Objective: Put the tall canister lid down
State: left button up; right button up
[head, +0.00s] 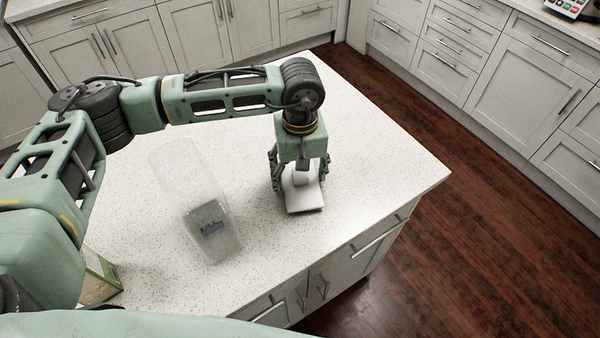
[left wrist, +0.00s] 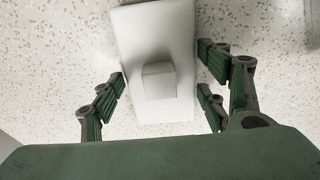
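The tall canister lid (head: 306,198) is a white rectangular plate with a square knob on top. It appears to lie flat on the speckled countertop, knob up; the left wrist view shows the lid (left wrist: 135,40) and its knob (left wrist: 158,81) from above. My left gripper (head: 299,183) points down over the lid. In the left wrist view its fingers (left wrist: 160,103) are spread on both sides of the knob, with gaps, touching nothing that I can see. My right gripper is out of view.
A box (head: 100,276) stands at the counter's left front, partly hidden by my arm. The countertop (head: 385,165) right of the lid is clear up to the island's edge. Dark wood floor (head: 470,240) and white cabinets (head: 535,85) lie beyond.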

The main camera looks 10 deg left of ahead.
pick_arm(q)
jog(key=shift+o, duration=1.2)
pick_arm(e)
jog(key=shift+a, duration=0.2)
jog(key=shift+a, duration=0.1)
pick_arm(q)
jog(key=shift+r, duration=0.2)
jog(key=shift+w+r, duration=0.1)
jog(key=shift+r, duration=0.15)
notch_tip(320, 180, up, 12)
jog(key=b, duration=0.3)
jog(key=shift+f, duration=0.25)
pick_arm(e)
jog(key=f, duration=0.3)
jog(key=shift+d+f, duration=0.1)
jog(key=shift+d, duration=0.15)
pick_arm(q)
jog(key=shift+f, duration=0.1)
